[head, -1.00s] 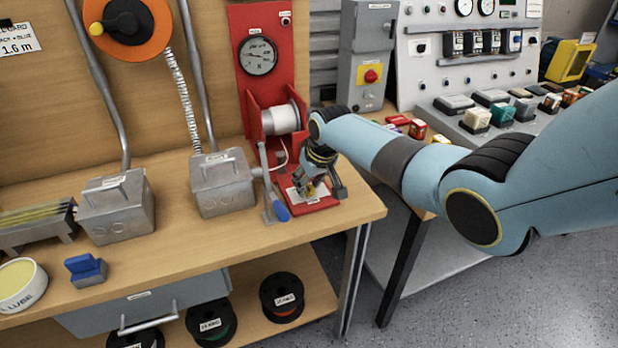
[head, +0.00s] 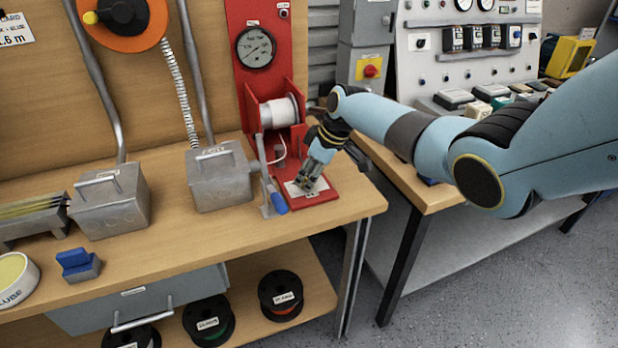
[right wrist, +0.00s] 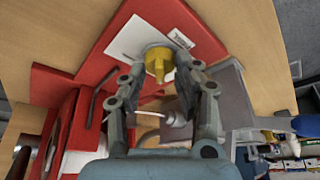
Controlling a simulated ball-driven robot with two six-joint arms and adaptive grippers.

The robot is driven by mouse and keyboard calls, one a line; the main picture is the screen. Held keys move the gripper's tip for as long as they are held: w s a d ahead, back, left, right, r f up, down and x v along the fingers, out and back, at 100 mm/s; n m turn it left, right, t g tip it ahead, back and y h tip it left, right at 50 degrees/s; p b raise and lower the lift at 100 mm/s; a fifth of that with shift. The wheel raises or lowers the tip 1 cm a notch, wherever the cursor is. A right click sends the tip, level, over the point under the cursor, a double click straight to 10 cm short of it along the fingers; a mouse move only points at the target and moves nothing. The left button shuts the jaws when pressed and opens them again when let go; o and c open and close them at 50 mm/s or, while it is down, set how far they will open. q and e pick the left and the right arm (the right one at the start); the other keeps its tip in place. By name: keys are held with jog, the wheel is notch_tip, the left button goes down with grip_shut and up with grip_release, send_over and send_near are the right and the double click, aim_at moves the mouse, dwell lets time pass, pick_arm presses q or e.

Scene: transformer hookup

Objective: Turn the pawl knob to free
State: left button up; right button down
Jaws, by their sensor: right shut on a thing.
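The yellow pawl knob (right wrist: 158,62) sits on a white plate (right wrist: 136,38) on the red base of the winch stand. In the right wrist view it lies between the two fingertips of my right gripper (right wrist: 158,72), which is shut on it. Its pointed part faces down in that view. In the head view my right gripper (head: 308,184) reaches down to the white plate and hides most of the knob. The red winch stand (head: 322,196) carries a white drum (head: 279,111) and a gauge (head: 256,47). My left gripper is not in view.
A lever with a blue handle (head: 277,201) stands just left of the base. A grey metal box (head: 219,178) is further left. The bench's right edge is close to the red base. A second bench with a control panel (head: 470,60) stands at the right.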

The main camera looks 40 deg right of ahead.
dwell(0.4)
jog(key=c, duration=1)
grip_release()
jog(key=v, duration=0.7)
jog(key=shift+r, duration=0.25)
